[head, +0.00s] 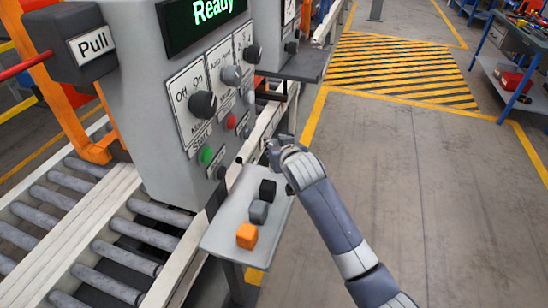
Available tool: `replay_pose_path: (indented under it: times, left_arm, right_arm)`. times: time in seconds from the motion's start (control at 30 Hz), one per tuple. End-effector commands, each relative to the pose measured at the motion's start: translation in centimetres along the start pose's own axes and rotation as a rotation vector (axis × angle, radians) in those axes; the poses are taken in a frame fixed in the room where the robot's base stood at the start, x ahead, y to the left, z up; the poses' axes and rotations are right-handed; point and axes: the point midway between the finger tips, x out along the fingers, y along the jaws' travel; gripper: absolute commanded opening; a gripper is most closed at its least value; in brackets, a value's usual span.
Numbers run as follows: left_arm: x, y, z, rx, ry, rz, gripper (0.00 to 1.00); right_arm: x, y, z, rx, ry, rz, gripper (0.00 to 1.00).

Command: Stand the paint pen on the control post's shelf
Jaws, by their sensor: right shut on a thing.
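The grey control post (150,70) stands at the left, with a "Ready" display, knobs and buttons on its face. Its light grey shelf (222,236) juts out low on its right side. My right gripper (271,152) is over the shelf's far end, beside the post's panel. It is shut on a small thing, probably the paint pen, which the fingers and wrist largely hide. I cannot make out the pen's outline or its tilt, nor whether it touches the shelf. My left gripper is not in view.
A black cube (267,190), a grey cube (258,212) and an orange cube (247,236) stand in a row on the shelf. A roller conveyor (95,235) runs at the left. A second post's dark shelf (305,66) is beyond.

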Motion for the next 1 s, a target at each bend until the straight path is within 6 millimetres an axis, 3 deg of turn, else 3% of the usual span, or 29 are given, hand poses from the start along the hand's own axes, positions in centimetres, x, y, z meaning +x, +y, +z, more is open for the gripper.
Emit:
replay_pose_path:
  times: [0.23,0.67,0.7,0.77,1.0]
  left_arm:
    - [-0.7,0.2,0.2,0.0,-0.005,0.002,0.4]
    - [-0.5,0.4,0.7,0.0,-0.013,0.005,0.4]
    - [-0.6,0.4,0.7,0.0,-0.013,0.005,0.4]
    - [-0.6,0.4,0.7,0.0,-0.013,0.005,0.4]
    - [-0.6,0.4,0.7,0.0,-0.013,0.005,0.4]
  right_arm:
    - [1.4,0.0,3.0,-0.001,-0.003,0.0,0.02]
    - [1.7,0.0,3.7,0.0,-0.002,0.0,0.02]
    - [1.7,0.0,3.7,0.0,-0.001,0.0,0.31]
    - [1.7,0.0,3.6,0.0,-0.002,0.0,0.45]
    - [1.7,0.0,3.6,0.0,-0.002,0.0,0.45]
